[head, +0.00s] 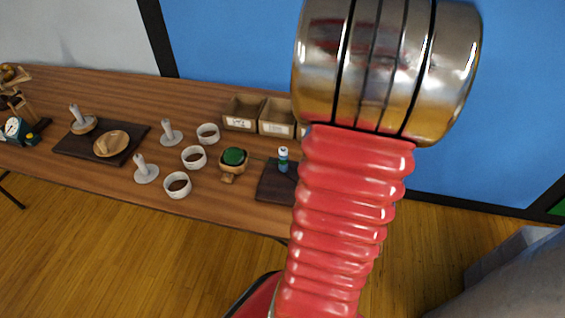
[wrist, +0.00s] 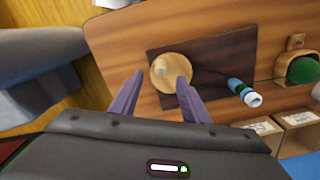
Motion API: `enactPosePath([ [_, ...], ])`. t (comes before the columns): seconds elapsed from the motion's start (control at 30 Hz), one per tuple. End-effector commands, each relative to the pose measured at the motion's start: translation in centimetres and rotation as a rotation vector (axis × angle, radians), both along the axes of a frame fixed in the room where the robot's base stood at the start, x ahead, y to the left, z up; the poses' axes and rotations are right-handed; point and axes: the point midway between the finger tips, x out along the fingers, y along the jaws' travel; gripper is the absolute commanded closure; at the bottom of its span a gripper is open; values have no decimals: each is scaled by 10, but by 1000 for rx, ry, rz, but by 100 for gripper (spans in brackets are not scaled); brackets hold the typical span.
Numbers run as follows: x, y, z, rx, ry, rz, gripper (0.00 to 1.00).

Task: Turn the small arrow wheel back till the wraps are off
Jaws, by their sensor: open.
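A round pale wooden wheel (wrist: 178,66) lies on a dark mat (wrist: 207,55) in the wrist view, with a small light spot on its face; I cannot make out an arrow. My gripper (wrist: 160,76) is open, its two fingers pointing at the wheel, one tip on either side in the picture; contact is unclear. A small blue-and-white bottle-like piece (wrist: 243,92) stands by the mat's right side. A thin line runs from it towards a green ball (wrist: 303,70) in a wooden holder. Wraps are too small to tell. In the head view my arm hides the wheel and gripper.
Open bins (head: 240,114) stand at the table's back. White rings (head: 194,157) and upright pale posts (head: 146,170) stand left of the green ball. Bare table (head: 240,205) shows in front.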

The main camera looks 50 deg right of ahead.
Motion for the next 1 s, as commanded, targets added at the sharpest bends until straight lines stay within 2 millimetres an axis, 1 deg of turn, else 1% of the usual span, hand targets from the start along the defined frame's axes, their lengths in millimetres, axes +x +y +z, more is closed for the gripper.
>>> enactPosePath([
  [0.27,0,0,-13,1,1,1,58],
  [1.0,0,0,-75,2,1,0,58],
])
